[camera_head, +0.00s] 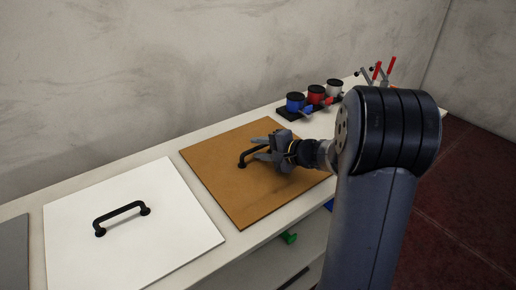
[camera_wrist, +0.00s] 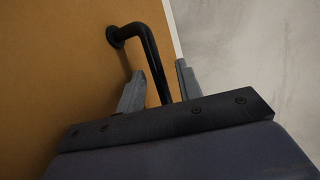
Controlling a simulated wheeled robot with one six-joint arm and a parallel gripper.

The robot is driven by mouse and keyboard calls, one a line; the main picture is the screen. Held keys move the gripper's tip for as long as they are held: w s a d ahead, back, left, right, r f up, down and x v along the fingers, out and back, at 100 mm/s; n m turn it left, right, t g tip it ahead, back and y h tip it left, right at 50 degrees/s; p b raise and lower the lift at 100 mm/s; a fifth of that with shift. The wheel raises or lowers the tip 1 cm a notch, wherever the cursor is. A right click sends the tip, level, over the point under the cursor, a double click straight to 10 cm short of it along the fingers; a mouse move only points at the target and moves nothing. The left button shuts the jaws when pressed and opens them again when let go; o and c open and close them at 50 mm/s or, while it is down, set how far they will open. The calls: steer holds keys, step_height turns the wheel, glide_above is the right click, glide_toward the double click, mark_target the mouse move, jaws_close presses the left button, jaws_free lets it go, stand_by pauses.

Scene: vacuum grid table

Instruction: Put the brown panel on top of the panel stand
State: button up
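The brown panel (camera_head: 230,190) lies on the white table with a black bar handle (camera_head: 245,158) on its upper face. My gripper (camera_head: 258,149) is at this handle, with its fingers reaching over it and partly hiding it. In the wrist view the handle (camera_wrist: 150,42) runs between the two fingers of my gripper (camera_wrist: 160,70). The fingers stand apart, with a visible gap between the bar and the right finger. The brown panel also fills the left of the wrist view (camera_wrist: 50,60). I cannot make out a panel stand for certain.
A white panel (camera_head: 165,235) with a black handle lies left of the brown one, and a grey panel (camera_head: 12,255) at the far left. Blue, red and white round containers (camera_head: 316,94) stand behind on a black base. Red-handled tools (camera_head: 385,70) are farther back. A wall runs behind the table.

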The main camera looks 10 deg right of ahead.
steer(key=v, duration=1.1)
steer(key=shift+a, duration=0.15)
